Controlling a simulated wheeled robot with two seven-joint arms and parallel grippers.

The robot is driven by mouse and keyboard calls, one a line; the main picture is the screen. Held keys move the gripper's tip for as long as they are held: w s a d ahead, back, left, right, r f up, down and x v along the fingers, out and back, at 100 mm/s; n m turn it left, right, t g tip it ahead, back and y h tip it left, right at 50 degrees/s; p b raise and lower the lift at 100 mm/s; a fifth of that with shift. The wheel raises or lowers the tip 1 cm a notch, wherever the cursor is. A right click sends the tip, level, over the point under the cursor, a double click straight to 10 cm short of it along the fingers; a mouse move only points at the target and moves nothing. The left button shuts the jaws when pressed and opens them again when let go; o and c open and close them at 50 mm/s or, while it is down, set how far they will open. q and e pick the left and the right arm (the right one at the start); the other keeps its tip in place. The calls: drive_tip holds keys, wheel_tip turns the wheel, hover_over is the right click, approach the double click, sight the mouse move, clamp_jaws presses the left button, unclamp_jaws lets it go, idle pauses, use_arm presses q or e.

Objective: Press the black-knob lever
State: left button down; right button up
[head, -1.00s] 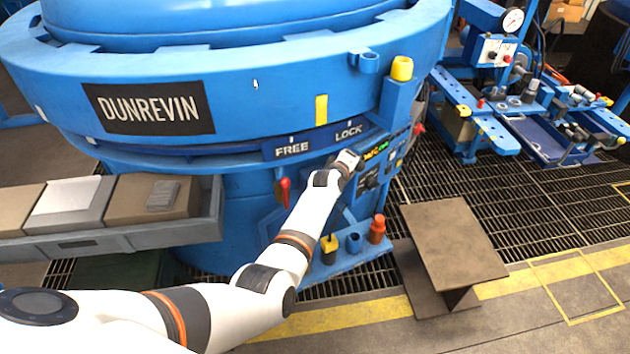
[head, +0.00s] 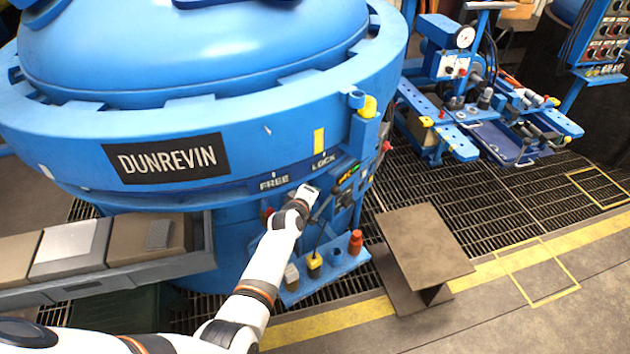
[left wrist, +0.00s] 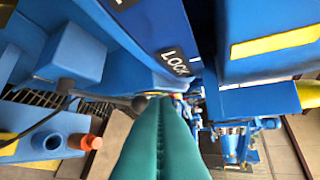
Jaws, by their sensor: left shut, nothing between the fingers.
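My left gripper (head: 312,194) is at the front of the blue furnace, just below the LOCK label, and its fingers are mostly hidden in the head view. In the left wrist view its green fingers (left wrist: 160,100) are shut together and empty. A dark round knob (left wrist: 140,103) on a thin rod shows just left of the fingertips; whether they touch I cannot tell. The rod runs left toward a blue block. In the head view I cannot clearly make out this lever beside my arm. My right gripper is not in view.
A blue shelf below holds a yellow container (head: 314,264) and an orange-red bottle (head: 355,242). A brown stand (head: 425,243) is to the right. A tray of boxes (head: 150,262) lies left of my arm.

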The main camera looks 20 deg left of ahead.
use_arm(q)
drive_tip(key=shift+s+r+p, duration=0.3)
drive_tip(key=shift+s+p, duration=0.05)
drive_tip(key=shift+s, duration=0.2)
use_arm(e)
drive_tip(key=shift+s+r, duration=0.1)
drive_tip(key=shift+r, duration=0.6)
use_arm(q)
drive_tip(key=s+d+f+m+g, duration=0.1)
drive_tip(key=s+f+m+g, duration=0.6)
drive_tip(key=s+f, duration=1.65)
drive_tip(key=s+a+f+m+g, duration=0.1)
drive_tip(key=s+f+m+g, duration=0.1)
drive_tip(key=s, duration=1)
drive_tip(key=s+f+m+g, duration=0.1)
drive_tip(key=s+f+m, duration=0.3)
drive_tip(key=s+f, duration=0.3)
drive_tip(key=s+a+f+m+g, duration=0.1)
drive_tip(key=s+f+m, duration=0.3)
drive_tip(key=s, duration=1.2)
drive_tip(key=shift+s+a+f+g, duration=0.15)
drive_tip(key=shift+s+a+g, duration=0.25)
drive_tip(key=shift+g, duration=0.4)
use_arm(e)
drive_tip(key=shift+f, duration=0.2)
